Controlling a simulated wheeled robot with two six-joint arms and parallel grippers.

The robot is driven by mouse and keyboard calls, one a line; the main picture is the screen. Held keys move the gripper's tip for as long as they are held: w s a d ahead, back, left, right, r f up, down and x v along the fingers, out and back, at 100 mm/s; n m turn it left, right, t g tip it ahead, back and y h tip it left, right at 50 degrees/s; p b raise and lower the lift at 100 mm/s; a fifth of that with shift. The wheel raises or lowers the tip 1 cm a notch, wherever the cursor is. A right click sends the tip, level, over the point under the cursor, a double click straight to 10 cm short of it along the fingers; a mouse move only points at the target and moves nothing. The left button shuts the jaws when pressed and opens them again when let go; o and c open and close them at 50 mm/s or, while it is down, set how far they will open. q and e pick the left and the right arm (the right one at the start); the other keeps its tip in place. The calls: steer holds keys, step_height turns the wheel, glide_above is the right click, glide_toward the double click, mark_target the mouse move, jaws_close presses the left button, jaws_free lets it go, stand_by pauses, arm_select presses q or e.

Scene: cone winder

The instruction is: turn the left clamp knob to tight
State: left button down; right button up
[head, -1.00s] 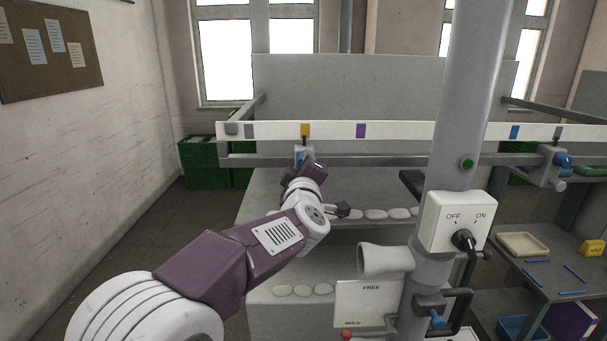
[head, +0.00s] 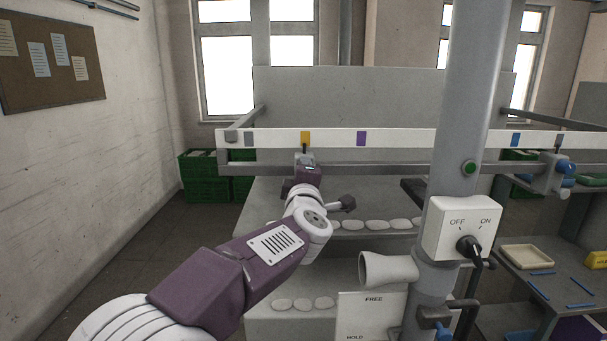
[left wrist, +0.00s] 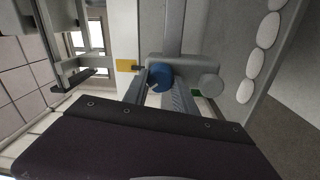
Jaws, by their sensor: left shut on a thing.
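The left clamp (head: 305,158) is a grey block on the rail below the white scale strip, under the yellow mark. Its blue knob (left wrist: 160,76) shows in the left wrist view between my two ribbed fingers, with a small pale mark on its face. My left gripper (head: 307,170) reaches the clamp from the front and is shut on this knob; it also shows in the left wrist view (left wrist: 160,92). In the head view the gripper hides the knob. My right gripper is in neither view.
The white scale strip (head: 400,139) carries a yellow mark (head: 305,137) and a purple mark (head: 361,139). A second clamp with a blue knob (head: 566,168) sits far right. A grey post (head: 468,110) with an OFF/ON switch box (head: 461,229) stands right of my arm.

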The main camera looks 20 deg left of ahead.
arm_select(q)
steer(key=c, duration=1)
jaws_free()
steer(key=b+v, duration=0.2)
steer(key=v, duration=0.7)
